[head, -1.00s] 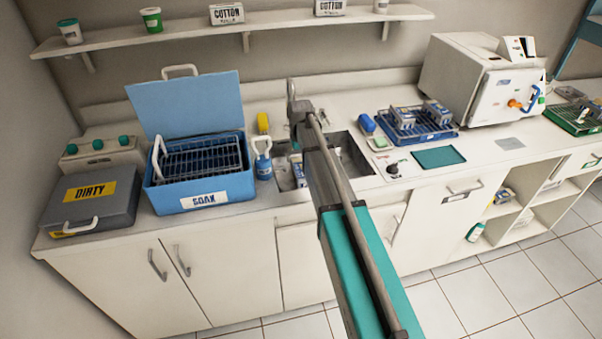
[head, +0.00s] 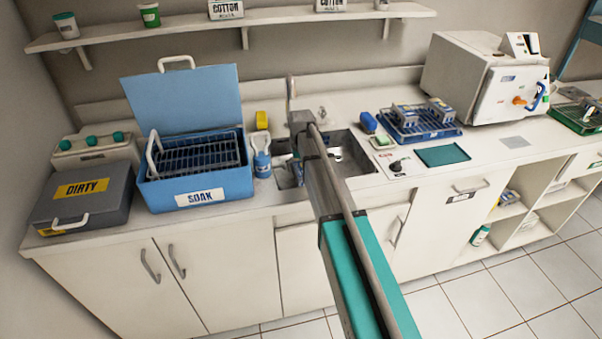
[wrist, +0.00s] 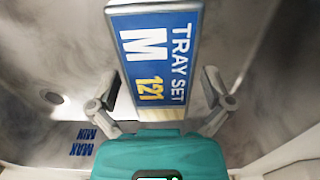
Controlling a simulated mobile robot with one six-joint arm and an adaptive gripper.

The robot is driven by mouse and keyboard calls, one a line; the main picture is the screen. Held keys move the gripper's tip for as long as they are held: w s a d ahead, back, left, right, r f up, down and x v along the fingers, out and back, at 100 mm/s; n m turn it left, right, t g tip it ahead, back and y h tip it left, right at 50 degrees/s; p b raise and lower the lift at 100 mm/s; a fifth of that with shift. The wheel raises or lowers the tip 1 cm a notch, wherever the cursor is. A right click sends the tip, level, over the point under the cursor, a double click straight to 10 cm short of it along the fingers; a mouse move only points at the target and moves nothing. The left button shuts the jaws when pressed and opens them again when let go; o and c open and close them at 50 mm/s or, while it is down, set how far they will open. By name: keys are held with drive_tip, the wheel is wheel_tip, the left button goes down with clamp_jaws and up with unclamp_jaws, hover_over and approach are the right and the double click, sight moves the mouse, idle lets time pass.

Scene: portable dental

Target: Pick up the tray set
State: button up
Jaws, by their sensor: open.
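The tray set (wrist: 160,50) is a box with a blue label reading "TRAY SET M 121" in the wrist view. It lies in the grey metal sink basin (head: 352,158). My gripper (wrist: 161,88) is open, with one finger on each side of the tray set's near part. I see a gap at the left finger; whether the right finger touches is hard to tell. In the head view my arm covers the gripper and most of that part of the sink.
A blue SOAK tub (head: 205,187) with a raised lid and a grey DIRTY box (head: 110,208) stand left of the sink.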

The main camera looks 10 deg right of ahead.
idle(0.4)
drive_tip(key=c, duration=1.2)
drive_tip(key=shift+o, duration=0.2)
drive_tip(key=shift+r, duration=0.1)
wheel_tip(320, 180, up, 2)
drive_tip(key=p, duration=0.2)
drive_tip(key=shift+r+p, duration=0.25)
drive_tip(key=shift+p, duration=0.1)
drive_tip(key=s+r+p, duration=0.1)
drive_tip(key=r+p, duration=0.1)
drive_tip(key=s+r+p, duration=0.4)
drive_tip(key=shift+r+p, duration=0.4)
drive_tip(key=s+r+p, duration=0.1)
drive_tip(key=s, duration=0.2)
drive_tip(key=s+r+p, duration=0.1)
drive_tip(key=s, duration=0.2)
drive_tip(key=s+r+p, duration=0.1)
drive_tip(key=s, duration=0.2)
drive_tip(key=shift+a+r, duration=0.1)
drive_tip(key=shift+r, duration=0.2)
